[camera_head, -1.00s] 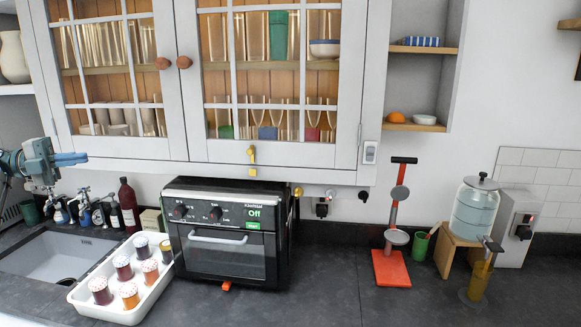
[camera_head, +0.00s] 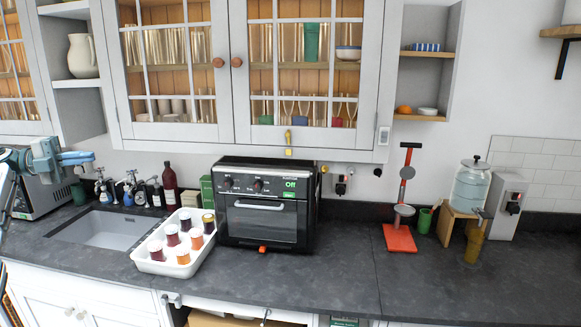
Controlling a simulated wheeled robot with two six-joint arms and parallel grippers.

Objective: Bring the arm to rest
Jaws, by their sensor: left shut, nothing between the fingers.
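My left gripper (camera_head: 78,158) is at the left edge of the head view, its blue fingers pointing right. It is shut and empty, in front of the microwave-like appliance (camera_head: 42,190) and above the left end of the counter. It appears apart from everything around it. My right gripper is not in view. The glazed cabinet (camera_head: 222,134) hangs on the wall with both doors closed. Glasses, cups and a green tumbler (camera_head: 311,42) show through its panes.
A sink (camera_head: 100,229) is in the counter. A white tray (camera_head: 150,262) of several jars stands beside a black oven (camera_head: 266,204) reading Off. A red stand (camera_head: 399,238) and a glass dispenser (camera_head: 470,190) are at right. The counter's front right is clear.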

